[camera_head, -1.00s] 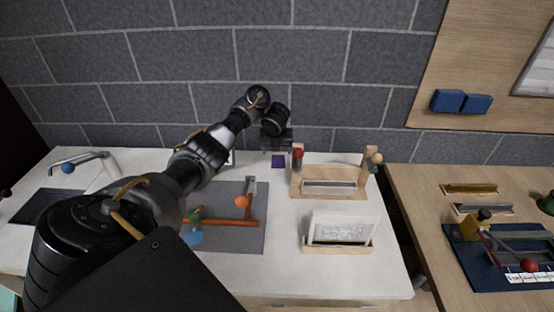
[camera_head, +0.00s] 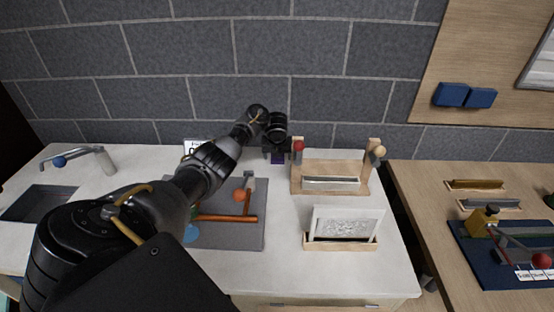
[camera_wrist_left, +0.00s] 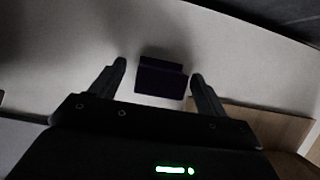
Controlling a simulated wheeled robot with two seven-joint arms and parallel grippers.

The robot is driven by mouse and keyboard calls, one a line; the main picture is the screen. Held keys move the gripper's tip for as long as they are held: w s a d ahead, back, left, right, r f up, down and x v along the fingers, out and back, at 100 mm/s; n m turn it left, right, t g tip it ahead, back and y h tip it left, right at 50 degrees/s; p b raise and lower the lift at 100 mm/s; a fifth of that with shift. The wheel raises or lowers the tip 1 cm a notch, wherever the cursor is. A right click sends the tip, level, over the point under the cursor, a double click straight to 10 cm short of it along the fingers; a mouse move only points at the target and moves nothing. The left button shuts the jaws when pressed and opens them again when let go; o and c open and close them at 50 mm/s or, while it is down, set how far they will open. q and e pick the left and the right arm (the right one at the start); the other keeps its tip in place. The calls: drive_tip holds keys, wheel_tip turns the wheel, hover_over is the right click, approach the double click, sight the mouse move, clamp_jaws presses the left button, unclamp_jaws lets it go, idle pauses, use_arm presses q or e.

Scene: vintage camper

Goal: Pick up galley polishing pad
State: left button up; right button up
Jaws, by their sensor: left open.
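A small dark purple block, which looks like the galley polishing pad (camera_wrist_left: 161,78), lies on the white counter in the left wrist view. It also shows in the head view, partly hidden just below the gripper (camera_head: 277,158). My left gripper (camera_wrist_left: 158,84) is open, with one finger on each side of the purple pad and a gap on both sides. In the head view my left gripper (camera_head: 277,150) is over the back of the counter, close above the pad. I cannot tell if the fingers reach down to the counter. My right gripper is not in view.
A wooden stand (camera_head: 331,188) with red and tan knobs is close to the gripper's right. A framed card (camera_head: 345,225) stands in front of it. A grey mat (camera_head: 240,233) with orange bars lies to the left. The brick wall (camera_head: 330,95) is right behind.

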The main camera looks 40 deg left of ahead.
use_arm(q)
drive_tip(key=shift+f, duration=0.2)
drive_tip(key=c, duration=1.1)
drive_tip(key=shift+o, duration=0.2)
drive_tip(key=shift+w+r, duration=0.1)
drive_tip(key=shift+r, duration=0.05)
wheel_tip(320, 180, up, 10)
drive_tip(key=shift+f, duration=0.1)
